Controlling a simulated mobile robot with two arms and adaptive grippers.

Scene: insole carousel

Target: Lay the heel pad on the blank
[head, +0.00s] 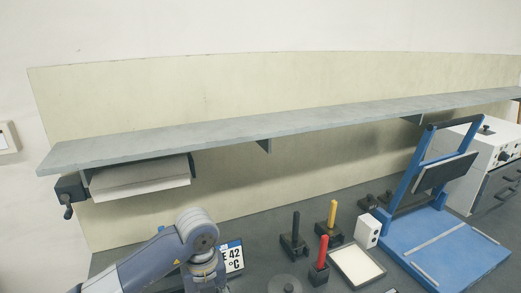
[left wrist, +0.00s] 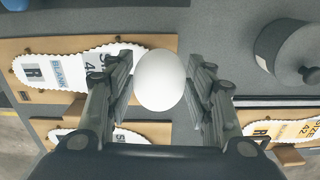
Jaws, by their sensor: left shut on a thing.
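In the left wrist view my left gripper (left wrist: 160,78) is shut on a white oval pad (left wrist: 160,80), which looks like the heel pad, with one finger on each side. A white blank (left wrist: 75,70) with a scalloped edge, marked R and BLANK, lies on a tan board to the left, partly hidden by the left finger. The pad appears near its right end; I cannot tell whether they touch. In the head view only my left arm shows, and its gripper is out of the picture. My right gripper is not in view.
More scalloped white insole shapes lie on tan boards at lower left (left wrist: 75,138) and lower right (left wrist: 285,131). In the head view, a blue press (head: 440,245), white tray (head: 356,265) and shelf (head: 270,127) surround the bench.

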